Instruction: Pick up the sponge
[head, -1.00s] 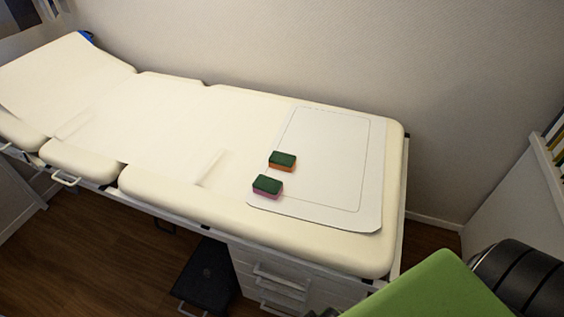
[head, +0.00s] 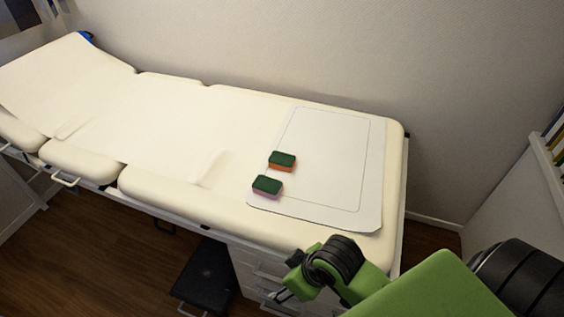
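Two sponges with dark green tops lie on a white mat (head: 340,190) on the exam couch. The orange-sided sponge (head: 283,162) is slightly farther back. The pink-sided sponge (head: 267,187) sits in front of it near the mat's left front corner, with a small gap between them. My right arm, green and black, comes in from the lower right. Its gripper (head: 284,293) is small and dark at the front of the couch, apart from both sponges and below them in the picture. Its finger opening is too unclear to read. My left gripper is not in view.
The cream padded couch (head: 165,120) runs along the wall, its backrest raised at the left. White drawers (head: 245,268) and a black step stool (head: 205,275) stand below its front edge. Most of the mat is clear.

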